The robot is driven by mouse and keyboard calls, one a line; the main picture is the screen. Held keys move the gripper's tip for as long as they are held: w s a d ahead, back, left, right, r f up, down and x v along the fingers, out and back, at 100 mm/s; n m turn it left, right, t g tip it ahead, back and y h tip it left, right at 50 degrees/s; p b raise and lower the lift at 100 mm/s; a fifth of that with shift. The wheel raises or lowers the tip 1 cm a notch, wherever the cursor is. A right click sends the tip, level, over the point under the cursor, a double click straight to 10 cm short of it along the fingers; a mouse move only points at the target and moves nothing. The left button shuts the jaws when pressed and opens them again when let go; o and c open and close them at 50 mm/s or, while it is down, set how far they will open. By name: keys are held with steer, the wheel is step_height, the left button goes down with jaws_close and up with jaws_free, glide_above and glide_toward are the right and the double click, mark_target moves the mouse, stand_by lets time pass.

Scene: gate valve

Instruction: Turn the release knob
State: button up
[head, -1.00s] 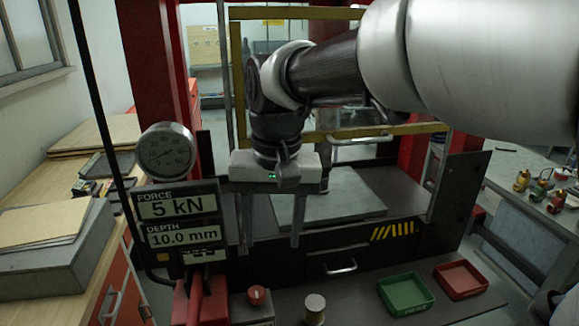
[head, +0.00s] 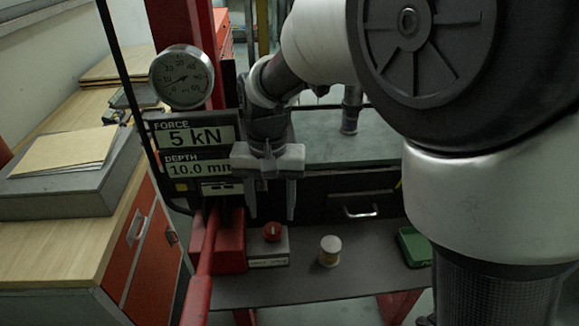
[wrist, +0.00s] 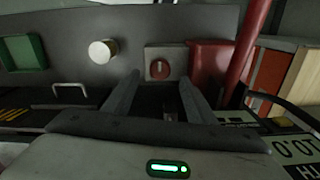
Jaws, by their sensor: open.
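The release knob is a small red knob (head: 272,231) on top of a grey box (head: 268,250) on the dark shelf, right of a red block. In the wrist view the red knob (wrist: 160,68) shows beyond and between my fingers, with a ridge across its face. My gripper (head: 271,212) is open and empty, its two fingers pointing down above and behind the knob, apart from it. The open fingers also show in the wrist view (wrist: 158,85).
A red lever (head: 205,260) rises beside the red block (head: 230,245) left of the knob. A pale-topped cylinder (head: 330,251) stands to the right, and a green tray (head: 415,246) farther right. A display (head: 197,150) reads 5 kN and 10.0 mm. A round gauge (head: 182,77) is above it.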

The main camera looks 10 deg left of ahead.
mark_target(273, 227)
step_height(273, 227, down, 6)
steer(key=shift+r, duration=0.1)
steer(key=c, duration=1)
steer(key=shift+c, duration=0.2)
